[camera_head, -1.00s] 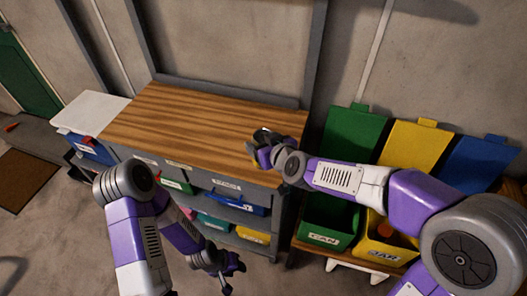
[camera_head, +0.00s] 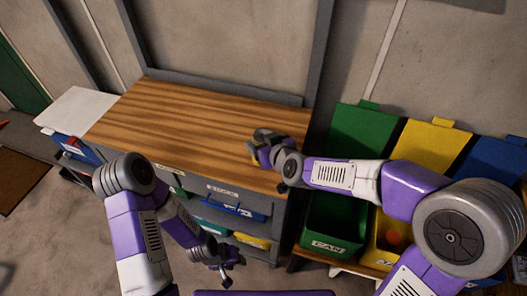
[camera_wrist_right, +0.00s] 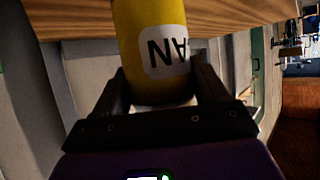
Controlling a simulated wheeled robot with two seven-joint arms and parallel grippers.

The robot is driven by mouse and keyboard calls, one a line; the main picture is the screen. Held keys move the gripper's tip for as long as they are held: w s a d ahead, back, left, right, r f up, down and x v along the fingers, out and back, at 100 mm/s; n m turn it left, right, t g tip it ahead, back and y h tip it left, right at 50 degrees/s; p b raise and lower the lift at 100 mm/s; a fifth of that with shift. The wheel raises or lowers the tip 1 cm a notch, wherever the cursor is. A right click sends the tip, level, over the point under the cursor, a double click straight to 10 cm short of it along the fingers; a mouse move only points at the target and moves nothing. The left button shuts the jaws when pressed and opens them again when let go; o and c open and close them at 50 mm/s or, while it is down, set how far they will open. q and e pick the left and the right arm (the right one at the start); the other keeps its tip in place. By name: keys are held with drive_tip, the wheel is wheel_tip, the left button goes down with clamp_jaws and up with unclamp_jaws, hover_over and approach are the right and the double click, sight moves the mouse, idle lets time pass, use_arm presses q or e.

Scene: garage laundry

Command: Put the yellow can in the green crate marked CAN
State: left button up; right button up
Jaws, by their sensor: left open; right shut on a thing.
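The yellow can (camera_wrist_right: 150,22) has a white label with letters upside down in the right wrist view. My right gripper (camera_head: 258,146) is shut on it, with a finger on each side, above the right end of the wooden worktop. In the head view the can is mostly hidden by the gripper. The green crate marked CAN (camera_head: 336,226) stands to the right of the bench, lower than the worktop, with its green lid (camera_head: 360,136) raised behind. My right forearm passes over its back part. My left gripper (camera_head: 226,272) is open and empty, low in front of the bench.
A yellow crate (camera_head: 383,258) with an orange-red thing inside stands right of the green one, partly behind my right arm. A blue lid (camera_head: 494,165) is farther right. The worktop (camera_head: 190,120) is otherwise bare. Labelled bins sit on shelves below it.

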drive_tip(key=shift+f+b, duration=0.5)
drive_tip(key=shift+f, duration=0.9)
drive_tip(key=shift+f, duration=0.15)
drive_tip(key=o, duration=1)
drive_tip(key=shift+r, duration=0.25)
drive_tip(key=p+v, duration=0.3)
drive_tip(key=v, duration=0.9)
drive_tip(key=shift+p, duration=0.4)
